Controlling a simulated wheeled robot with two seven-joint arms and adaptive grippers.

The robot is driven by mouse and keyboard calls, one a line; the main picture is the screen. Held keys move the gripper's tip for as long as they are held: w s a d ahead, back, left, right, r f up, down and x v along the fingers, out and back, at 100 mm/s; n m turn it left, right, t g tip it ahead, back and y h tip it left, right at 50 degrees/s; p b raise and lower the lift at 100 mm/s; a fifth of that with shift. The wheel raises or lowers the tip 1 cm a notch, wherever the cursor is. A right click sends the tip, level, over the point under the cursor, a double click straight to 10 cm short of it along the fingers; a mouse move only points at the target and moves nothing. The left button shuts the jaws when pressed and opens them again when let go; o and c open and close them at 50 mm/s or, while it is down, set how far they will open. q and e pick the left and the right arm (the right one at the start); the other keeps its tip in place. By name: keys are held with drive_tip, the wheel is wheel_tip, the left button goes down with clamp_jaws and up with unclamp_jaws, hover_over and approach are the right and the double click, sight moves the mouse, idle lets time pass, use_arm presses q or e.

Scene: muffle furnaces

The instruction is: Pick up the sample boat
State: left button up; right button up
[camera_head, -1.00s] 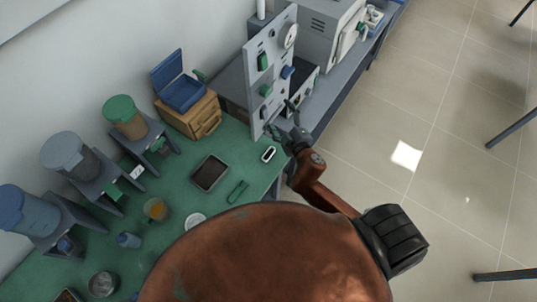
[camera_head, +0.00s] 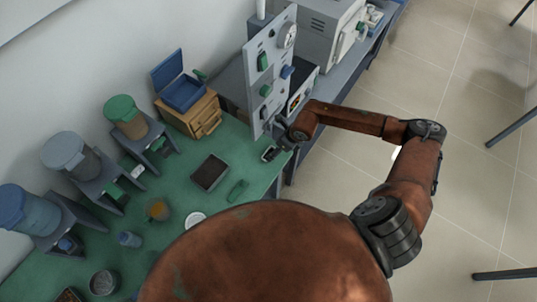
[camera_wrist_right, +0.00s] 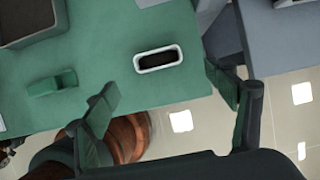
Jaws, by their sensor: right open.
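The sample boat is a small white elongated dish with a dark inside. It lies on the green bench top near its right edge, and in the right wrist view the boat (camera_wrist_right: 139,65) is fully visible. In the head view the boat (camera_head: 267,155) is partly covered by my right gripper (camera_head: 277,141). In the right wrist view my right gripper (camera_wrist_right: 163,84) is open and empty, its green-padded fingers spread wide. The boat appears beyond the fingertips, between them and apart from both. My left gripper is not in view.
A dark tray (camera_head: 210,172) and a green block (camera_head: 238,190) lie left of the boat. A grey control panel (camera_head: 265,70) stands upright close behind my right gripper. A wooden box (camera_head: 190,115) stands at the back. The bench's right edge is close to the boat.

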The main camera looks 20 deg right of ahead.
sight(267, 154)
drive_tip(key=x, duration=0.5)
drive_tip(key=p+x, duration=0.1)
drive_tip(key=x, duration=0.1)
drive_tip(key=shift+w+a+f, duration=0.1)
drive_tip(key=shift+w+a, duration=0.05)
drive_tip(key=shift+a, duration=0.15)
drive_tip(key=shift+c, duration=0.4)
drive_tip(key=c, duration=1.1)
